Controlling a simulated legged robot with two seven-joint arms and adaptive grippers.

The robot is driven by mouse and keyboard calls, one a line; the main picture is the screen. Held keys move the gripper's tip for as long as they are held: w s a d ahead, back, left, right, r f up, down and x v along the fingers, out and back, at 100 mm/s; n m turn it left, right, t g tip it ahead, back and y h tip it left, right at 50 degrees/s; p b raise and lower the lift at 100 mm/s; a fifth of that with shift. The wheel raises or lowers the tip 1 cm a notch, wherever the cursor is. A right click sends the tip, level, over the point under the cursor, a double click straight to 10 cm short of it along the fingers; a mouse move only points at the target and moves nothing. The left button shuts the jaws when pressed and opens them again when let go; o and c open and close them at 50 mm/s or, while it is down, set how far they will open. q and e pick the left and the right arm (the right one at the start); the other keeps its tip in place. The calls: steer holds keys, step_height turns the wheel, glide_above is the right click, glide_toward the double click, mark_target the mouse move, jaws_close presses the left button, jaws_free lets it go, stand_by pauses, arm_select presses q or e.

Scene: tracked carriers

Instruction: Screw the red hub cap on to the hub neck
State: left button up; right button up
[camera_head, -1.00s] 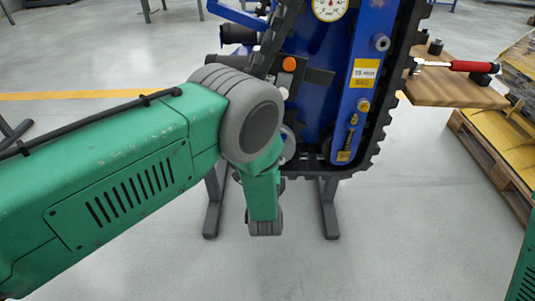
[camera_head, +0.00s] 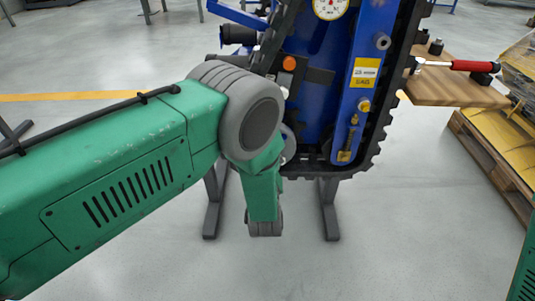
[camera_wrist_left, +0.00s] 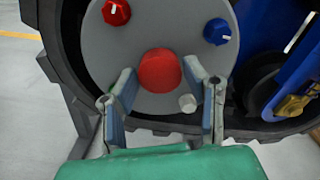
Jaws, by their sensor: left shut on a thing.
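The red hub cap (camera_wrist_left: 160,71) shows in the left wrist view as a round red piece in front of a grey disc (camera_wrist_left: 112,70). My left gripper (camera_wrist_left: 161,78) has one finger on each side of the cap and is shut on it. The hub neck is hidden behind the cap, so I cannot tell how far the cap sits on it. In the head view my left arm covers the gripper and the cap. My right gripper is not in view.
A red knob (camera_wrist_left: 116,12) and a blue knob (camera_wrist_left: 217,31) sit on the disc, with a pale stub (camera_wrist_left: 187,103) below the cap. A black track (camera_head: 385,110) surrounds the blue carrier (camera_head: 345,95). A wooden shelf (camera_head: 445,90) holds a red-handled tool (camera_head: 470,66).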

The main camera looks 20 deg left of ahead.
arm_select(q)
steer(key=o, duration=0.9)
steer(key=n+p, duration=0.2)
steer(key=n, duration=2.7)
